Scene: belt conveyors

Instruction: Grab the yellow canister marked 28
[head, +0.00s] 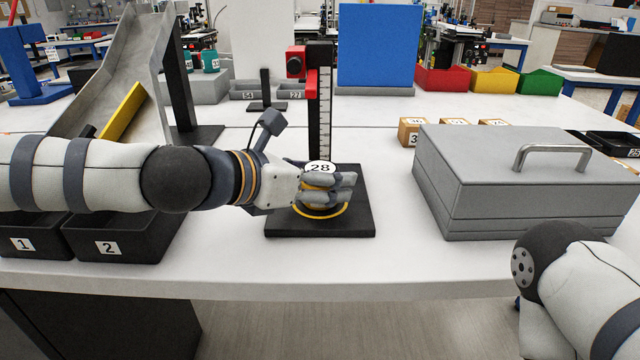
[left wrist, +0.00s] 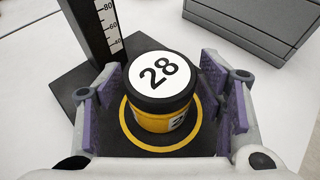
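The yellow canister (head: 319,167) has a black lid with a white disc marked 28. It stands upright on a black base plate (head: 350,228), inside a yellow ring, in front of a vertical scale. The canister also shows in the left wrist view (left wrist: 162,90). My left gripper (head: 347,188) reaches in from the left at the canister's height and hides much of its side in the head view. In the left wrist view, its purple-padded fingers (left wrist: 163,85) stand on both sides of the canister, with gaps visible. My right gripper is out of view.
The scale post (head: 325,110) with a red part rises just behind the canister. A grey case (head: 530,185) with a handle stands to the right. Black bins 1 and 2 (head: 110,247) are under my left arm, near a metal chute (head: 115,75). White table between post and case is clear.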

